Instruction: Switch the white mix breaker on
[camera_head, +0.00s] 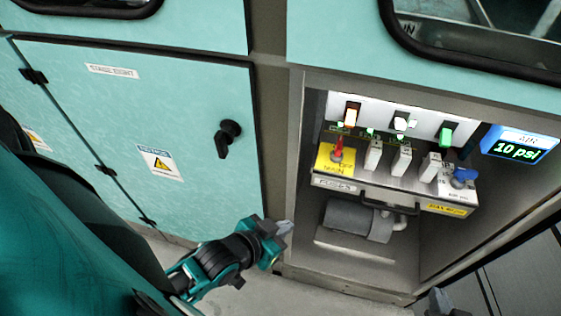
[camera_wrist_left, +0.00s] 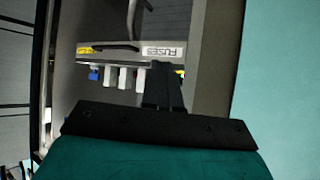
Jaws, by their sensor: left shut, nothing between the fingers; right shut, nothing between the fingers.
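A breaker panel (camera_head: 376,110) at the top of the open cabinet bay carries three rocker switches in the head view. The left rocker (camera_head: 351,115) glows orange, the white breaker (camera_head: 401,121) is in the middle, and a green one (camera_head: 446,133) is at the right. Whether the white breaker is on or off is too small to tell. My left gripper (camera_head: 286,229) is shut and empty, low and left of the bay, apart from the breakers. In the left wrist view its fingers (camera_wrist_left: 163,88) point toward the fuse box. My right gripper (camera_head: 440,302) shows partly at the bottom edge, shut and empty.
Below the breakers are a red knob (camera_head: 338,149) on a yellow plate, several white fuse modules (camera_head: 402,159) and a blue handle (camera_head: 464,176). An air display (camera_head: 520,145) reads 10 psi. The bay's left post (camera_head: 294,150) stands beside my left gripper.

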